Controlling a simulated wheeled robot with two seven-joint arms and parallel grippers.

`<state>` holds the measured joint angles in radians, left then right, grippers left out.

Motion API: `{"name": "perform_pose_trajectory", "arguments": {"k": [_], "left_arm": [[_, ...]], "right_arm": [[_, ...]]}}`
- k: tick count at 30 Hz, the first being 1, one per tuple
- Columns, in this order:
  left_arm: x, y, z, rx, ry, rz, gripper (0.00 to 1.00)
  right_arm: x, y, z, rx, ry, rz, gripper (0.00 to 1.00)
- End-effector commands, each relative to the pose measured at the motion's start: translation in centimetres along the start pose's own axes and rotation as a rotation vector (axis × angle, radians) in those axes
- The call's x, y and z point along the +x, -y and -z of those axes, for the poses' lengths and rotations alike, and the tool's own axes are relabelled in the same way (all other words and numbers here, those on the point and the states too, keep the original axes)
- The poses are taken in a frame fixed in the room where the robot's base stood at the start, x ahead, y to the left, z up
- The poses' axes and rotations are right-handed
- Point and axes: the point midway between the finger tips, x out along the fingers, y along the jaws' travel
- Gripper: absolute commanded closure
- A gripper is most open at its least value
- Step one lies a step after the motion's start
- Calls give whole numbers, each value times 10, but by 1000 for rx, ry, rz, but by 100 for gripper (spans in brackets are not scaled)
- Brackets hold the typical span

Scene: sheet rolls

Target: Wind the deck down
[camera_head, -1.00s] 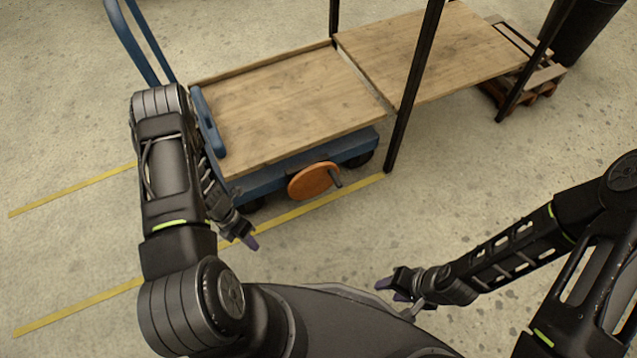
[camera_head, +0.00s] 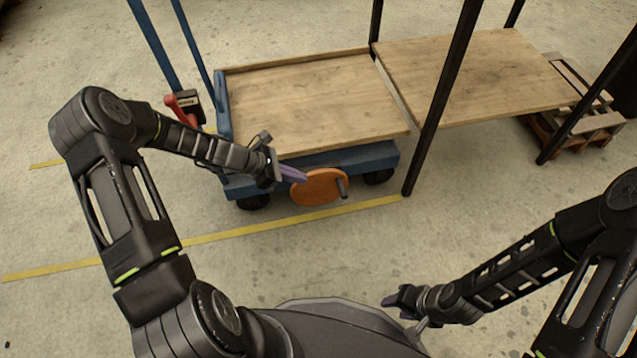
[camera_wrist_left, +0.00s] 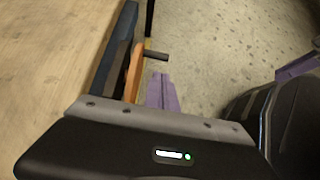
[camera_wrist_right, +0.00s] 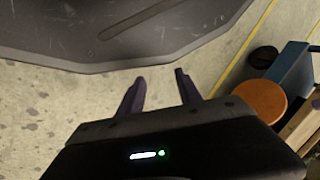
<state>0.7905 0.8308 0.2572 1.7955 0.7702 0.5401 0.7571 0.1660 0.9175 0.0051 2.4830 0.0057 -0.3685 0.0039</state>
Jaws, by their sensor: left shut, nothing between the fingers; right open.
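The deck (camera_head: 310,103) is a flat wooden top on a blue wheeled cart, and it is bare. An orange disc wheel (camera_head: 317,188) with a dark crank handle (camera_head: 342,187) sits on the cart's near side. My left gripper (camera_head: 303,176) is shut and empty, at the upper left of the orange wheel; I cannot tell if it touches. In the left wrist view its purple fingers (camera_wrist_left: 161,92) are together, beside the wheel (camera_wrist_left: 133,72) and below the handle (camera_wrist_left: 156,55). My right gripper (camera_head: 388,300) is open and empty, low over the floor near my base; its fingers show apart (camera_wrist_right: 160,88).
A wooden shelf (camera_head: 475,75) on black posts (camera_head: 440,110) stands right of the deck, roughly level with it. A red lever (camera_head: 182,105) is on the cart's left end by the blue handle bars. A pallet (camera_head: 575,115) lies at the right. Yellow lines (camera_head: 230,233) mark the floor.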

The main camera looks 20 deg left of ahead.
Motion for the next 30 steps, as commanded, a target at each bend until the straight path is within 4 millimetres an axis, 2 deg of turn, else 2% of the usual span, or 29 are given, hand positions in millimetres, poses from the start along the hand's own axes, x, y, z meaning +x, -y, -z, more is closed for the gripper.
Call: {"name": "perform_pose_trajectory", "arguments": {"k": [8, 21, 25, 30], "left_arm": [[36, 1, 2, 0, 1, 3, 100], [120, 1, 3, 0, 1, 3, 100], [133, 0, 2, -1, 0, 1, 100], [138, 1, 1, -1, 0, 1, 100]], "right_arm": [[16, -5, 1, 1, -7, 0, 59], [52, -16, 5, 3, -24, 0, 59], [58, -18, 6, 3, -29, 0, 59], [60, -18, 7, 3, -31, 0, 59]]}}
